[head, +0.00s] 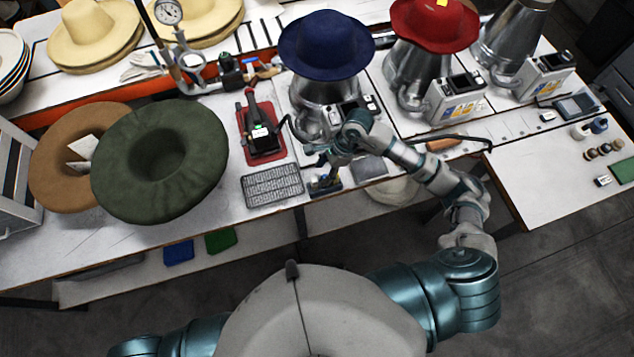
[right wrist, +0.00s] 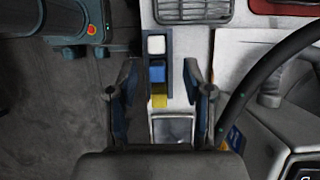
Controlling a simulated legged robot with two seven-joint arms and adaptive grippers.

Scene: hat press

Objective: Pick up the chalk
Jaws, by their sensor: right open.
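White chalk (right wrist: 156,45), blue chalk (right wrist: 157,72) and yellow chalk (right wrist: 159,100) sit in a row in a dark holder (right wrist: 169,40) in the right wrist view. The holder also shows in the head view (head: 325,187) near the table's front edge; the chalk colours are hard to make out there. My right gripper (right wrist: 162,96) is open and empty, with its fingers on either side of the lower end of the row, apart from it. In the head view my right gripper (head: 325,165) is above the holder. My left gripper is out of view.
A grey grid mat (head: 272,186) lies left of the holder, and a flat grey pad (head: 370,168) lies right of it. A blue hat (head: 326,45) on a metal press stands behind. A black cable (right wrist: 262,75) runs right of my right gripper. A green hat (head: 160,160) lies left.

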